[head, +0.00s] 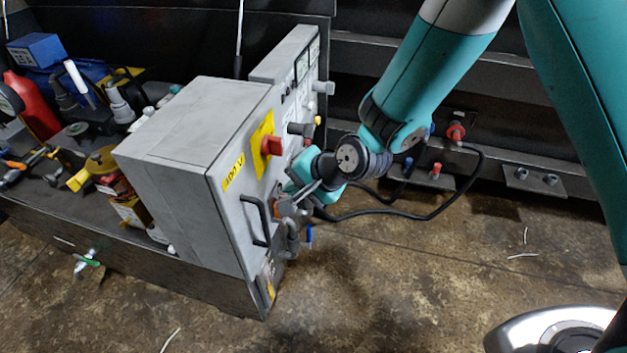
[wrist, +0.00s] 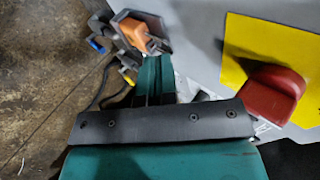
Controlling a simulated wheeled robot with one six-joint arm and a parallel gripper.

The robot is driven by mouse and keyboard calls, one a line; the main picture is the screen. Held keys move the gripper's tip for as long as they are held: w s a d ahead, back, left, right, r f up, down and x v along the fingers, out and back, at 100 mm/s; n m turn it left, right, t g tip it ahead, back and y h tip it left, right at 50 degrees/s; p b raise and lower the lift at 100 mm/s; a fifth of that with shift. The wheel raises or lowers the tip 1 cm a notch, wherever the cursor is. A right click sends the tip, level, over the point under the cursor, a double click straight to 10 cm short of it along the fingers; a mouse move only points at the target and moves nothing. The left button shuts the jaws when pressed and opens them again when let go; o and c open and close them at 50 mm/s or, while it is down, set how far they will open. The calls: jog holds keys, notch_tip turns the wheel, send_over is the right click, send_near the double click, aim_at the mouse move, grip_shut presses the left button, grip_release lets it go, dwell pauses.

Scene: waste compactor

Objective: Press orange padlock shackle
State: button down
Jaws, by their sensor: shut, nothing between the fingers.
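The orange padlock (wrist: 145,38) hangs on a dark metal bracket at the front panel of the grey cabinet, seen at the top of the wrist view. My gripper (wrist: 155,62) is shut and empty, with its teal fingers pointing at the padlock. The fingertips are at or very close to its lower edge; I cannot tell whether they touch. The shackle is hard to make out. In the head view my gripper (head: 300,190) is at the cabinet's panel, beside the black handle, and mostly covers the padlock.
The grey cabinet (head: 190,150) carries a red rotary switch (head: 271,145) on a yellow plate, also close on the right in the wrist view (wrist: 272,93). A black handle (head: 257,222) sticks out from the panel. A black cable (head: 400,212) runs behind my arm. The floor at right is mostly clear.

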jog(key=shift+a+r+x, duration=0.1)
jog(key=shift+x, duration=0.55)
jog(key=shift+a+r+x, duration=0.1)
jog(key=shift+x, duration=0.6)
notch_tip(320, 180, down, 3)
jog(key=shift+r+b, duration=0.2)
jog(key=shift+b, duration=0.5)
jog(key=p+v, duration=0.3)
jog(key=v, duration=1.1)
jog(key=shift+d+f, duration=0.2)
jog(key=shift+d, duration=0.05)
jog(key=shift+s, duration=0.1)
